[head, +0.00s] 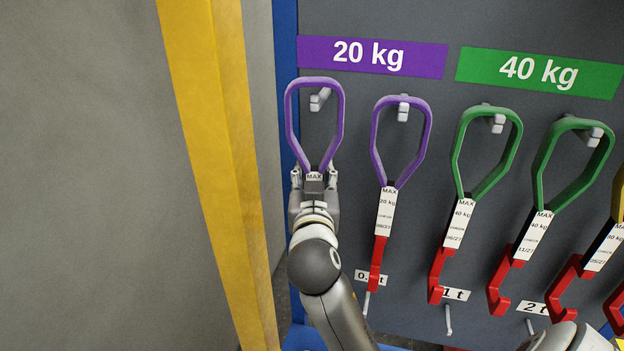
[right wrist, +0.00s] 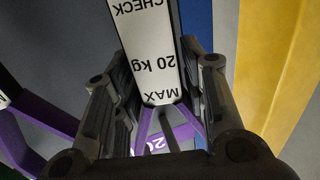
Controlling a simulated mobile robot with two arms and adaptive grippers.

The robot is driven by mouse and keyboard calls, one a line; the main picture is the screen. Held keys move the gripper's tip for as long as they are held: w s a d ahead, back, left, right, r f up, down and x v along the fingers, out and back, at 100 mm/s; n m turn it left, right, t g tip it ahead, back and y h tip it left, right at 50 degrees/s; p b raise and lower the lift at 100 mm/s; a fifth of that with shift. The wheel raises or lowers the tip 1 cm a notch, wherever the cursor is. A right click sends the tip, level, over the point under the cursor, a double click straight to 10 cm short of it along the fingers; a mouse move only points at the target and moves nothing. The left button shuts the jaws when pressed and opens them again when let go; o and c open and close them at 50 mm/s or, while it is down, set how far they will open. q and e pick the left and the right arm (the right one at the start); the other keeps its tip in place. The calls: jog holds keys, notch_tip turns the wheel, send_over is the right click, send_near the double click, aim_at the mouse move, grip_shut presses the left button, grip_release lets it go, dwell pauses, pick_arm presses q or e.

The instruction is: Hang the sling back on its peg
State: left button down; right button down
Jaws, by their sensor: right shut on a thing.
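The held sling has a purple loop (head: 289,120) and a white label (head: 314,177). My right gripper (head: 314,182) is shut on it just below the loop, at the label marked MAX, and hides its lower part. In the right wrist view the label (right wrist: 146,55) reads "20 kg" between the fingers. The left peg (head: 319,100) under the purple 20 kg sign (head: 372,56) shows inside the loop's outline. I cannot tell whether the loop is around the peg or in front of it. My left gripper is not in view.
A second purple sling (head: 384,205) hangs on the peg (head: 403,108) close to the right. Green slings (head: 460,205) hang under the 40 kg sign (head: 540,73). A yellow post (head: 215,150) and blue frame edge (head: 287,50) stand close on the left.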

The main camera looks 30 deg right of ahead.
jog(key=shift+w+d+r, duration=0.1)
jog(key=shift+w+d, duration=0.45)
jog(key=shift+d, duration=0.15)
jog(key=shift+w+d+f+b, duration=0.25)
jog(key=shift+f+b, duration=0.25)
jog(key=shift+f, duration=0.1)
jog(key=shift+w+d+f+b, duration=0.25)
jog(key=shift+f+b, duration=0.2)
jog(key=shift+f, duration=0.15)
